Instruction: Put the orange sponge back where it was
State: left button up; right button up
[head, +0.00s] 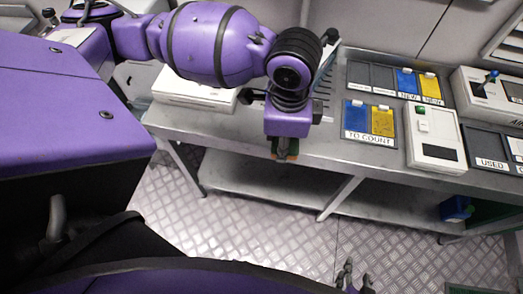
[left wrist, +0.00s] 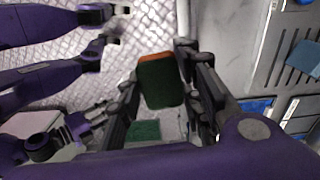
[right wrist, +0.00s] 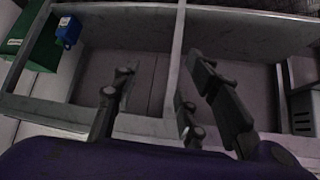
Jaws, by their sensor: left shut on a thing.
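The orange sponge (head: 291,151) is a block with an orange side and a dark green side. It is between the fingers of my left gripper (head: 284,146), near the front edge of the grey bench. In the left wrist view the sponge (left wrist: 160,82) sits upright between the two fingers, its orange edge at the top and its green face towards the camera. My right gripper (head: 352,274) is low at the bottom of the head view, away from the bench. In the right wrist view its fingers (right wrist: 160,68) are apart with nothing between them.
The bench (head: 334,148) holds a "TO COUNT" tray (head: 369,137) with blue and yellow pieces, a "NEW" tray (head: 383,94), a "USED" tray (head: 488,162) and a white box with a green button (head: 434,140). Below are an open shelf (head: 262,187) and a blue item (head: 457,209).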

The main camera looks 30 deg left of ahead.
pick_arm(q)
jog(key=shift+s+d+r+m, duration=0.15)
jog(key=shift+s+m, duration=0.25)
jog(key=shift+w, duration=0.2)
jog(key=w+a+f, duration=0.1)
jog(key=w+f, duration=0.2)
jog(key=w, duration=0.1)
jog(key=w+a+f+b, duration=0.1)
jog(key=w+f, duration=0.2)
jog(key=w, duration=0.1)
jog(key=w+a+f, duration=0.1)
jog(key=w+f, duration=0.2)
jog(key=w, duration=0.2)
jog(key=shift+b, duration=0.35)
jog(key=shift+w+a+f, duration=0.1)
jog(key=shift+w+f, duration=0.2)
jog(key=shift+f, duration=0.15)
notch_tip(320, 180, down, 3)
jog(key=shift+r, duration=0.15)
jog(key=shift+w+f, duration=0.1)
jog(key=shift+f, duration=0.2)
pick_arm(e)
jog(key=shift+s+d+f, duration=0.2)
jog(key=shift+s+f, duration=0.05)
jog(key=shift+f, duration=0.2)
jog(key=shift+s+d+f, duration=0.2)
jog(key=shift+s+f, duration=0.05)
jog(key=shift+f, duration=0.2)
